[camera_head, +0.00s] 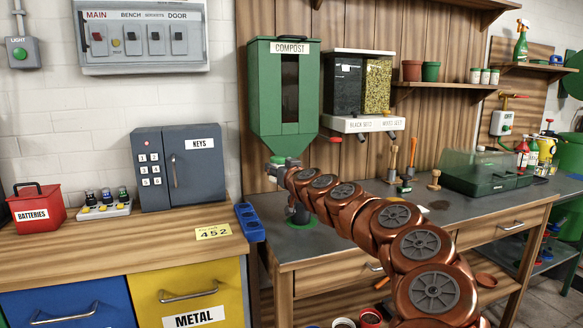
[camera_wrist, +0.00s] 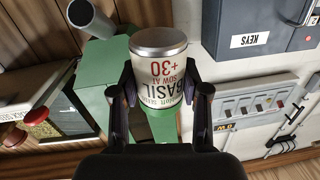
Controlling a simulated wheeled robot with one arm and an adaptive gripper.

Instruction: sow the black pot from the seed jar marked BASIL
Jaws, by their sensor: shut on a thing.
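In the wrist view my gripper (camera_wrist: 160,95) is shut on a white jar (camera_wrist: 150,85) with a grey metal end. Its label reads BASIL and +30, upside down in this picture. The jar's grey end faces the top of the picture.
A green-lidded case (camera_head: 485,172) and hand tools stand farther right on the bench (camera_head: 340,245). The KEYS box (camera_head: 180,165) and a blue tray (camera_head: 250,222) are to the left. Shelves above hold pots and jars.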

